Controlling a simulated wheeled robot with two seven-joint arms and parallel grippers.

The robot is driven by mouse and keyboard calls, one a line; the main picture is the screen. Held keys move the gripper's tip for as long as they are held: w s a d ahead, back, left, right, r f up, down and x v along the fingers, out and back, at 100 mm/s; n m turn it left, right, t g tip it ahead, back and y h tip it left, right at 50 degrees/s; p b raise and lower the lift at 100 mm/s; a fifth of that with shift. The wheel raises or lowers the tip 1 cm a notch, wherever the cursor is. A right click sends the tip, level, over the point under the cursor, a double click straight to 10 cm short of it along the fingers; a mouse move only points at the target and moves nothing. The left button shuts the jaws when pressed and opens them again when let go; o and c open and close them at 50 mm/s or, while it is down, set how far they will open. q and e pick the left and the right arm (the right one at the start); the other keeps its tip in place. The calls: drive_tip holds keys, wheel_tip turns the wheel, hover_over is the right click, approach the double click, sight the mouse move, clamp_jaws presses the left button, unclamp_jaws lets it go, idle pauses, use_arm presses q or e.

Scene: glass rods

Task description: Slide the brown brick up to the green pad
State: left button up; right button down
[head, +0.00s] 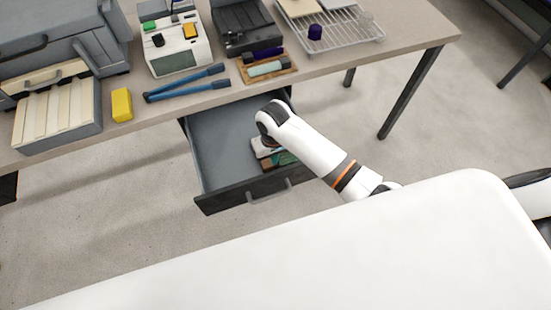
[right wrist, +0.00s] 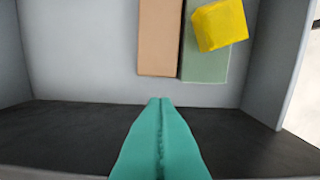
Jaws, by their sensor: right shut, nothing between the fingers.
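In the right wrist view the brown brick (right wrist: 160,38) lies flat on the drawer floor, its near end facing me. The green pad (right wrist: 205,68) lies close along its right side, with a thin dark line between them; I cannot tell whether they touch. A yellow block (right wrist: 220,25) sits tilted over the pad and hides part of it. My right gripper (right wrist: 160,100) has teal fingers, shut and empty, just short of the brick's near end. In the head view my right arm reaches into the open drawer (head: 215,135) and largely hides these things. My left gripper is not in view.
Drawer walls stand close around, with a dark front panel (head: 250,190). Bare drawer floor lies left of the brick. On the table above are blue-handled pliers (head: 187,84), another yellow block (head: 122,105), a wooden tray (head: 285,73) and a wire rack (head: 345,40).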

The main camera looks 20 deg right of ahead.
sight(271, 164)
wheel_tip(271, 164, down, 7)
drive_tip(key=shift+f, duration=0.55)
drive_tip(key=shift+w+a+b, duration=0.1)
drive_tip(key=shift+w+b, duration=0.35)
drive_tip(key=shift+w, duration=0.8)
wheel_tip(271, 164, up, 9)
drive_tip(key=p, duration=0.9)
drive_tip(key=shift+r+p, duration=0.1)
drive_tip(key=shift+p, duration=0.25)
drive_tip(key=shift+r+p, duration=0.4)
